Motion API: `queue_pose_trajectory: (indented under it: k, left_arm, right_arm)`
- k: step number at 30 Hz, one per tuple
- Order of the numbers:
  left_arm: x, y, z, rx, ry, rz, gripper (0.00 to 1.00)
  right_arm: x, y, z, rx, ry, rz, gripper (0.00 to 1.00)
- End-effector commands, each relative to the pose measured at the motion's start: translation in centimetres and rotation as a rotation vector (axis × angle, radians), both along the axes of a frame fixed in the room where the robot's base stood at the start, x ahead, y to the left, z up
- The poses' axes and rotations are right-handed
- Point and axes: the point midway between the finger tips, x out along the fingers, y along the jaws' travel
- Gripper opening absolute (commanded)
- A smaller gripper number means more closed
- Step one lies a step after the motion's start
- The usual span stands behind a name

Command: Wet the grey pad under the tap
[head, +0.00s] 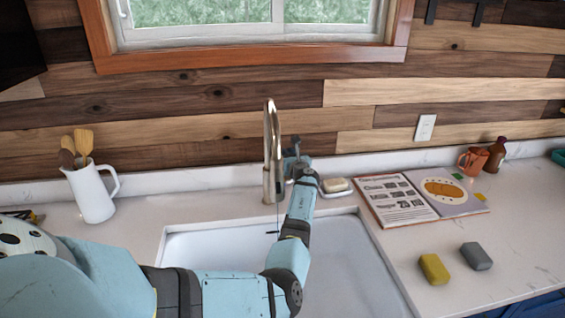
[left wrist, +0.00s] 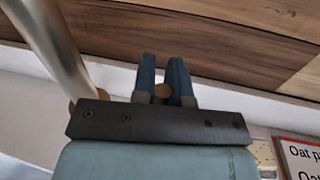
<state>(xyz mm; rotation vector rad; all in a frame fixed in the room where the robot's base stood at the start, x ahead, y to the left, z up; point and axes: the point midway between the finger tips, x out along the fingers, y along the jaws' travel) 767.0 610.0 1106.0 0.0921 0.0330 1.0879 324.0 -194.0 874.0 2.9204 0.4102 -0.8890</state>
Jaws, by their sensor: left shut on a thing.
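The grey pad (head: 476,256) lies on the counter right of the sink, beside a yellow pad. The metal tap (head: 272,150) arches over the white sink (head: 350,270); it also shows at the left of the left wrist view (left wrist: 52,45). My left gripper (head: 296,150) is just right of the tap at the back of the sink. In the left wrist view its two blue fingers (left wrist: 164,80) are shut on a small round brownish end, seemingly the tap's lever (left wrist: 163,92). A thin dark line shows below the spout; I cannot tell whether water runs. My right gripper is out of view.
A yellow pad (head: 434,269) lies left of the grey one. A soap dish (head: 335,188) and an open book (head: 420,197) lie right of the tap. A white jug (head: 92,195) with utensils stands left. An orange mug (head: 472,161) and brown bottle (head: 496,155) stand at back right.

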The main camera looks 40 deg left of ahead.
Motion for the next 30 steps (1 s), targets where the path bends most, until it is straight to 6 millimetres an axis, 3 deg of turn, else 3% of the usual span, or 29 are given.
queue_pose_trajectory:
  k: [11,12,15,25,30]
  left_arm:
    - [0.3,0.1,0.0,0.007,0.010,0.004,0.00]
    - [0.3,0.1,0.0,0.007,0.010,0.004,0.23]
    - [0.3,0.0,0.0,0.006,0.009,0.004,0.40]
    - [0.1,-0.3,0.1,0.006,0.010,0.003,0.40]
    - [-1.1,-2.5,0.4,0.007,0.012,0.001,0.40]
  right_arm:
    - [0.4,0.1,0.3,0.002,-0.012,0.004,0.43]
    - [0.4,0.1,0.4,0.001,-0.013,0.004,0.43]
    - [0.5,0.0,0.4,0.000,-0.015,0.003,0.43]
    - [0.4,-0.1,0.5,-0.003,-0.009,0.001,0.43]
    - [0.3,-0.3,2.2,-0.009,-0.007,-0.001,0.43]
